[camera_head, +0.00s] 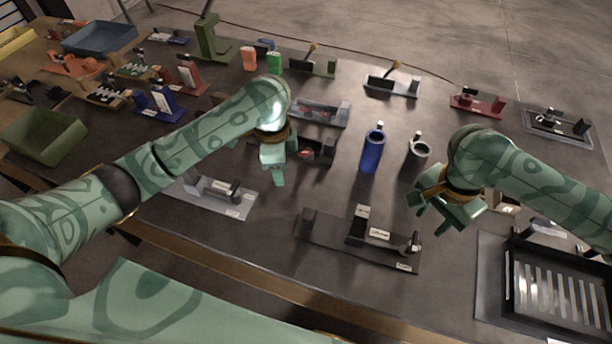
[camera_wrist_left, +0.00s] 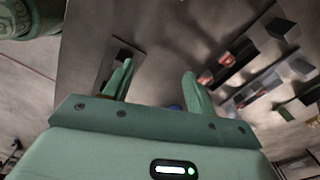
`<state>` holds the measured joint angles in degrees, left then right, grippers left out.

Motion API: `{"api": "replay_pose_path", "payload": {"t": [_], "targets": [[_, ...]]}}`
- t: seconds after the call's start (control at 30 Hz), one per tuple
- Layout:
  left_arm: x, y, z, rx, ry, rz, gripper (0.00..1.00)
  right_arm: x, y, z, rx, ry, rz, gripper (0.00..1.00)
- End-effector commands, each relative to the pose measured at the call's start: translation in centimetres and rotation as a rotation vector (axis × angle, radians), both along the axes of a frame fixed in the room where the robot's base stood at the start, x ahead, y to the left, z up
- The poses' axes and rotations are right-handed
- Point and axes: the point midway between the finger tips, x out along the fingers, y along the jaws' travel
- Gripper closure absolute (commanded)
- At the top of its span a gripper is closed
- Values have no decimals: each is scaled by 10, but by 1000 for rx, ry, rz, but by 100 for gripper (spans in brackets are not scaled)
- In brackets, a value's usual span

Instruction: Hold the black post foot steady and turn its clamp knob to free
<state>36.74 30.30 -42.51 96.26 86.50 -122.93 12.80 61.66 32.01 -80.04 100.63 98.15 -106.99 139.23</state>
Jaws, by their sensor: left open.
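The black post foot (camera_head: 417,154) appears to be the dark upright cylinder with a ring-like top, right of the blue one. Its clamp knob is too small to make out. My right gripper (camera_head: 428,214) is just in front of it, apart from it, with its fingers spread and nothing visible between them. My left gripper (camera_head: 276,170) hangs left of the blue cylinder, well away from the black foot. In the left wrist view its two fingers (camera_wrist_left: 160,88) are wide apart with nothing held.
A blue cylinder (camera_head: 372,152) stands close left of the black foot. A long dark rail (camera_head: 330,236) with blocks lies at the front edge. A black slotted tray (camera_head: 508,280) is at front right. A grey plate fixture (camera_head: 232,203) lies left. Several coloured fixtures crowd the back left.

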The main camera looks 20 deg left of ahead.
Motion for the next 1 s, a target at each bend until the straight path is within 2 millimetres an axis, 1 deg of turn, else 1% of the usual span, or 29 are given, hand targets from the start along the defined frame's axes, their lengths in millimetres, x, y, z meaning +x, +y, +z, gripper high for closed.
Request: {"api": "replay_pose_path", "payload": {"t": [0.03, 0.1, 0.13, 0.23, 0.3, 0.37, 0.47, 0.57, 0.8, 1.0], "targets": [[-8, -23, 8, 0, 14, -81, 44, 0, 0, 0, 0, 0, 0, 64], [-19, -46, 16, 10, 35, -180, 44, 0, 0, 0, 0, 0, 0, 64], [-23, -54, 19, 14, 42, -217, 44, 0, 0, 0, 0, 0, 0, 64], [-34, -72, 25, 27, 54, -304, 44, 0, 0, 0, 0, 0, 0, 64], [-37, -77, 26, 32, 58, -336, 44, 0, 0, 0, 0, 0, 0, 64], [-39, -80, 23, 33, 61, -347, 44, 0, 0, 0, 0, 0, 0, 64], [-40, -80, 10, 32, 64, -348, 44, 0, 0, 0, 0, 0, 0, 64], [-40, -80, -11, 31, 66, -345, 44, 0, 0, 0, 0, 0, 0, 64], [-40, -79, -68, 34, 66, -344, 44, 0, 0, 0, 0, 0, 0, 64], [-39, -79, -108, 37, 63, -345, 44, 0, 0, 0, 0, 0, 0, 64]]}}
